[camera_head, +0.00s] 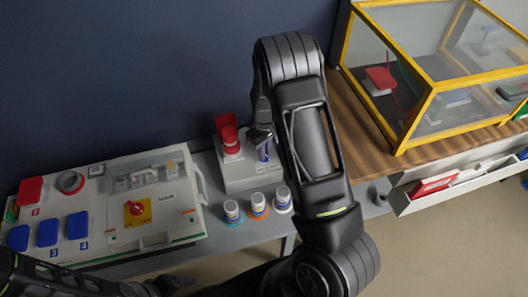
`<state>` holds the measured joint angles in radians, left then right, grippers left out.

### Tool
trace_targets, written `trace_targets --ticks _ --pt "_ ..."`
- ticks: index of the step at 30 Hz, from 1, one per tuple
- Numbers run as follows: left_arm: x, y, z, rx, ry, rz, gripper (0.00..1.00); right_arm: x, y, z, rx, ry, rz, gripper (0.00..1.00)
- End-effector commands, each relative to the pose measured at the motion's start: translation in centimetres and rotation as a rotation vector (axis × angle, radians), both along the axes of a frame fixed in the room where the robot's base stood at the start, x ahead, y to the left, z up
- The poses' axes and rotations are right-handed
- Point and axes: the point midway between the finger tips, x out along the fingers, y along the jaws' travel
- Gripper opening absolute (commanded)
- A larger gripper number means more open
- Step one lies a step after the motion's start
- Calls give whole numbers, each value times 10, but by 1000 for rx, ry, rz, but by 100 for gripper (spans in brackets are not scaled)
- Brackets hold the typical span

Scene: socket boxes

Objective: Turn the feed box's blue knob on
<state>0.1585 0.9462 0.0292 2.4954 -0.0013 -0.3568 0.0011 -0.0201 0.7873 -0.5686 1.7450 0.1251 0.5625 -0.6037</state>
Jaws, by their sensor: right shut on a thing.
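The feed box (240,180) is a light grey box on the grey bench, left of my right arm. A red knob (230,140) stands on its left part, with a red piece behind it. The blue knob (264,152) shows as a small blue-violet upright part on its right. My right gripper (262,138) is at the blue knob and looks shut on it; my own arm hides part of the contact. The knob's exact turn cannot be read. My left arm crosses the bottom left corner; its gripper is not clear among the dark parts at the bottom edge.
Three small white cylinders (257,205) with coloured bases stand in front of the feed box. A large panel case (110,215) with a red switch (136,208) and blue covers lies left. A yellow-framed clear cabinet (435,75) stands on the wooden top (355,105) at right.

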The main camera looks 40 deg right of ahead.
Motion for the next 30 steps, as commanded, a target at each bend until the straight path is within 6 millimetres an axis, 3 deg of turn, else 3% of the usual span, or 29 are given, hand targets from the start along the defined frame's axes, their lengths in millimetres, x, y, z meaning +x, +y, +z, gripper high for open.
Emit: trace_targets --ticks 30 --pt "0 0 -2 0 0 0 77 0 0 1 -1 1 -959 0"
